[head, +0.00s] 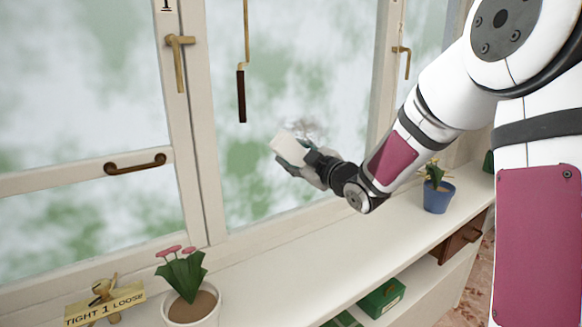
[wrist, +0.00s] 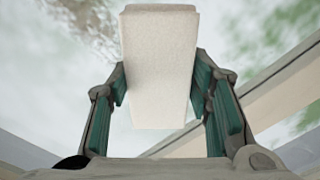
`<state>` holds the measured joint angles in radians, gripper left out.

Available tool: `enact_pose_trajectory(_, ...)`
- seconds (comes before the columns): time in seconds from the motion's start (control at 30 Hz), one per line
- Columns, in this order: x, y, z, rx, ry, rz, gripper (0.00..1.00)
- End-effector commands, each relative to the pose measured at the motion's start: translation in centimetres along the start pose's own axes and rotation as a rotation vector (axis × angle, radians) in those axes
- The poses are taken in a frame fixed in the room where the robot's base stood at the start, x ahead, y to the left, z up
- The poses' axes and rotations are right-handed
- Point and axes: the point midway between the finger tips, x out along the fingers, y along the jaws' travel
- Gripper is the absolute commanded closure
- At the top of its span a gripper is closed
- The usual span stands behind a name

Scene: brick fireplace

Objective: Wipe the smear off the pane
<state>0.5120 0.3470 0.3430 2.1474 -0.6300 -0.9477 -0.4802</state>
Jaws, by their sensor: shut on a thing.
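My gripper (head: 300,160) is shut on a white block-like wiper (head: 288,148), held up in front of the middle window pane (head: 260,190). In the wrist view the wiper (wrist: 158,70) sits between the two dark green finger pads. A greyish-brown smear (head: 300,128) shows on the pane just above and behind the wiper. It also shows at the upper left in the wrist view (wrist: 92,22). I cannot tell whether the wiper touches the glass.
The white sill (head: 290,255) runs below. A pot with pink flowers (head: 188,285) and a "TIGHT 1 LOOSE" sign (head: 105,306) stand at left. A blue pot (head: 437,193) stands at right. A dark-handled rod (head: 241,95) hangs before the pane. A brass handle (head: 179,62) juts from the frame.

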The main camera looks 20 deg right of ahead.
Motion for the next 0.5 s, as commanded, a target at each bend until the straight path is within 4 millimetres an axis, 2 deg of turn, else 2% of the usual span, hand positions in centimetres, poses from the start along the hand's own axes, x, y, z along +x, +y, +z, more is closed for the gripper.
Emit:
enact_pose_trajectory(0.3, 3.3, -0.1, 0.0, 0.001, 0.001, -0.001, 0.76)
enact_pose_trajectory(0.5, 4.5, -0.1, 0.0, 0.001, 0.0, -0.002, 0.76)
